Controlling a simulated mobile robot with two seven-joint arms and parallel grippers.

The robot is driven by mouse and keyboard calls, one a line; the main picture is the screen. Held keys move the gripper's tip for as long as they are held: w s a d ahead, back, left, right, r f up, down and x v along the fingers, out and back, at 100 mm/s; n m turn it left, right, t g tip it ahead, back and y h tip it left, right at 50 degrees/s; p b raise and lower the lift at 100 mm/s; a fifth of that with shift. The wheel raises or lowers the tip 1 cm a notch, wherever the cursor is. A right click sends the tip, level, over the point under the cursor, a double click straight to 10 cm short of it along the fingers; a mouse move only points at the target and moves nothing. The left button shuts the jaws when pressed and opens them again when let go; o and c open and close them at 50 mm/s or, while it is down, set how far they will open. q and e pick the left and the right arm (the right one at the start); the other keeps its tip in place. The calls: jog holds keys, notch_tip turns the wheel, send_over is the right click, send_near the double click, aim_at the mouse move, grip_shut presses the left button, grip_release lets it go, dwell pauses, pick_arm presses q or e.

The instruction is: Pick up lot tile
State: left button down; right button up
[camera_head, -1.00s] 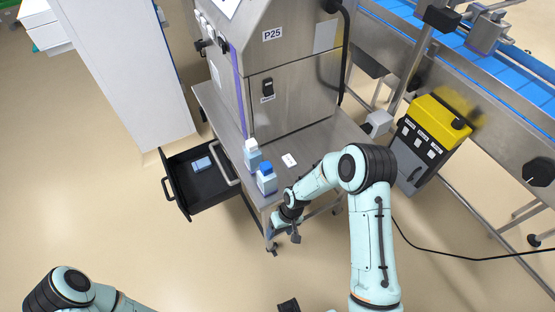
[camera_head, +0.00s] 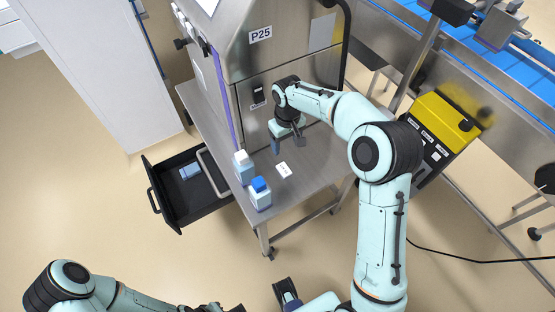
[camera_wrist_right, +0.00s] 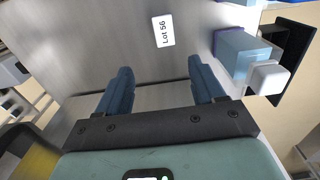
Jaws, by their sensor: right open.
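The lot tile (camera_head: 284,170) is a small white tile lying flat on the steel table, behind and to the right of two bottles. In the right wrist view the tile (camera_wrist_right: 163,31) reads "Lot 56" and lies beyond the fingertips, roughly centred between them. My right gripper (camera_head: 288,146) is open and empty, above the table just behind the tile in the head view. Its two blue fingers (camera_wrist_right: 160,72) are spread apart in the wrist view. My left arm enters at the bottom left; its gripper end is cut off by the lower edge.
A white-capped bottle (camera_head: 243,168) and a blue-capped bottle (camera_head: 260,194) stand at the table's left edge. A black drawer (camera_head: 165,205) is open beside the table, with a blue item (camera_head: 190,172) inside. The P25 machine (camera_head: 285,60) rises behind. A yellow-topped box (camera_head: 440,120) stands at right.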

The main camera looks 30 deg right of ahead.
send_over(284, 169)
jog(key=f, duration=0.7)
jog(key=shift+d, duration=0.35)
jog(key=shift+a+f+b, duration=0.15)
jog(key=shift+a+f, duration=0.05)
jog(key=shift+f, duration=1.3)
jog(key=shift+a+f+b, duration=0.15)
jog(key=shift+a+f, duration=0.05)
jog(key=shift+f, duration=1.3)
jog(key=c, duration=1.1)
